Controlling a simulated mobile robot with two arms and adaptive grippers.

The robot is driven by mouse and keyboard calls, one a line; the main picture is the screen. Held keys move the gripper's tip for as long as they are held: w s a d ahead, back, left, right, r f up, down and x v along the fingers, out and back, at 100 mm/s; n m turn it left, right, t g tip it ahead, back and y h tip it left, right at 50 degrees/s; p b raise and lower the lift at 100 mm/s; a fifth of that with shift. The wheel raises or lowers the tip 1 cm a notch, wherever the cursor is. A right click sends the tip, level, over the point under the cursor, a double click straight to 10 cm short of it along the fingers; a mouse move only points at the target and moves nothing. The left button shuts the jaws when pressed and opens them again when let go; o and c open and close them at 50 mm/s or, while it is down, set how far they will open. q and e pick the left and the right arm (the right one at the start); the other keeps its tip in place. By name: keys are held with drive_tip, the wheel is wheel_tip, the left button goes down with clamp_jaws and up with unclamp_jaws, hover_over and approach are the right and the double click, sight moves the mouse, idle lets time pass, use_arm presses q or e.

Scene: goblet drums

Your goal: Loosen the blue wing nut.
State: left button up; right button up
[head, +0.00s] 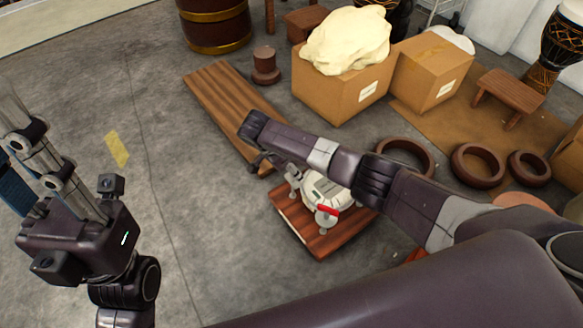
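A white round fixture (319,188) with grey metal parts sits on a reddish wooden board (335,241) on the floor. A red piece (328,210) shows on its near side, above a pale round part. I cannot make out a blue wing nut; my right arm crosses above the fixture and hides part of it. My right gripper (268,162) is at the far left side of the fixture, mostly hidden under the wrist, and its opening cannot be seen. My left gripper (28,150) is at the left edge, far from the fixture, its fingers pointing up-left and partly cut off.
A long wooden plank (215,90) lies behind the fixture. Cardboard boxes (335,92) stand at the back, one under a cream sack (347,40). Brown rings (478,165) lie to the right, near a small stool (510,88). A dark blue object (12,190) shows at the left edge.

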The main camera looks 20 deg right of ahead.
drive_tip(key=c, duration=0.5)
drive_tip(key=shift+o, duration=0.2)
drive_tip(key=shift+p, duration=0.3)
drive_tip(key=shift+s, duration=0.1)
